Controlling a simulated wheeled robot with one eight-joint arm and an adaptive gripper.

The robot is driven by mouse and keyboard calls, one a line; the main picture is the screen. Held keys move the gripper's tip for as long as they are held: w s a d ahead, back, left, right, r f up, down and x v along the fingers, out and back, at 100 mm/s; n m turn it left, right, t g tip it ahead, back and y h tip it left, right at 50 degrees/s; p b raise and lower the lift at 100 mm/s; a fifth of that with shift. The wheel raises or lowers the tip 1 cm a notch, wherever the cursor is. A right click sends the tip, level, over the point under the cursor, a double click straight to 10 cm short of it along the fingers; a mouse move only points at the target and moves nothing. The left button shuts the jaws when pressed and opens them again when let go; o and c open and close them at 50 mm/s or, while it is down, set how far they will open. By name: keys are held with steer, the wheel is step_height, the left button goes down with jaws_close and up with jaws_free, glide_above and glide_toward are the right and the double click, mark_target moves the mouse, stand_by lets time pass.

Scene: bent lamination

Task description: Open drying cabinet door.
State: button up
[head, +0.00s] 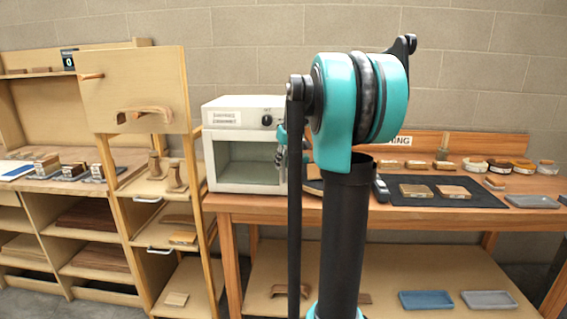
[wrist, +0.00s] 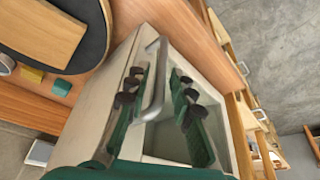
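The drying cabinet (head: 228,188) is a small white box with a dark knob and a windowed door, on the wooden bench left of my arm. The door looks shut. My gripper (head: 281,146) is at the right side of the cabinet front, partly hidden by my arm. In the wrist view the cabinet (wrist: 100,97) is close and appears turned. Its grey bar handle (wrist: 157,82) runs between the two green fingers with dark pads of my gripper (wrist: 158,95). The fingers are apart, one on each side of the handle; I cannot tell if they touch it.
The wooden bench (head: 420,214) carries a black mat (head: 432,196) with wooden blocks and several small tins to the right. A wooden rack (head: 126,205) with a tall board (head: 137,85) stands left of the cabinet. Shelving is further left. Open air lies before the cabinet.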

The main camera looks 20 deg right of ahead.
jaws_close()
